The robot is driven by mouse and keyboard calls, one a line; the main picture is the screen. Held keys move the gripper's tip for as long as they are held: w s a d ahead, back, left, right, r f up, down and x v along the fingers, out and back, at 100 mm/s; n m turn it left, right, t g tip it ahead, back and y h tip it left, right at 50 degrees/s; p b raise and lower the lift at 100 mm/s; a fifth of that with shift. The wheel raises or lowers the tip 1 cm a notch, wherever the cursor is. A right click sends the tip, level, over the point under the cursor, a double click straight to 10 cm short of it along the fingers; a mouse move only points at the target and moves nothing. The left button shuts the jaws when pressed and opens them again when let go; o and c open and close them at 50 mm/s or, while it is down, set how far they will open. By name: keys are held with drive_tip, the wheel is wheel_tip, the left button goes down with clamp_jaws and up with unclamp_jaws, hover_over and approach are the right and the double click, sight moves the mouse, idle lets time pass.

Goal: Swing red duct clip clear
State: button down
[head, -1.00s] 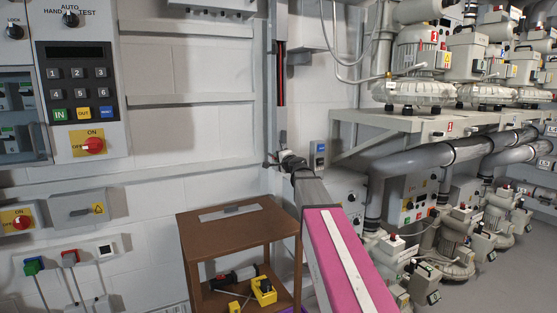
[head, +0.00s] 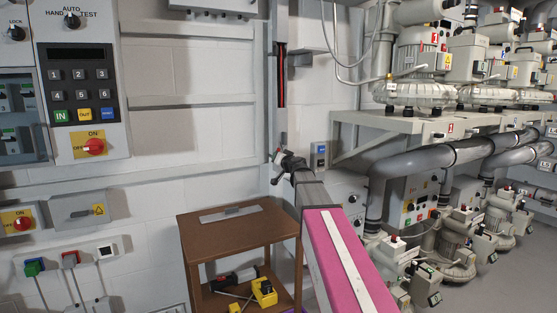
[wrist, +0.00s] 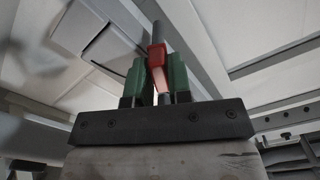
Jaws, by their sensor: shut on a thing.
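The red duct clip (wrist: 157,58) stands between the two green fingers of my gripper (wrist: 158,80) in the wrist view. The fingers are shut on it from both sides, and a dark bar runs up beyond it. In the head view my gripper (head: 281,160) is small and far off, at the lower end of the tall wall duct (head: 281,110). The duct shows a narrow opening with red and dark strips inside. The clip is too small to make out clearly in the head view.
A control panel (head: 80,90) is on the wall at left. Pumps and pipes (head: 430,160) crowd the right side. A small blue-faced box (head: 320,150) is right of my gripper.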

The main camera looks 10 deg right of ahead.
drive_tip(key=n, duration=0.5)
drive_tip(key=shift+s+a, duration=0.1)
drive_tip(key=shift+a, duration=0.1)
drive_tip(key=shift+n, duration=0.3)
drive_tip(key=c, duration=1.1)
unclamp_jaws()
drive_tip(key=v, duration=1)
drive_tip(key=shift+s+d, duration=0.1)
drive_tip(key=shift+s, duration=0.3)
drive_tip(key=shift+s, duration=0.1)
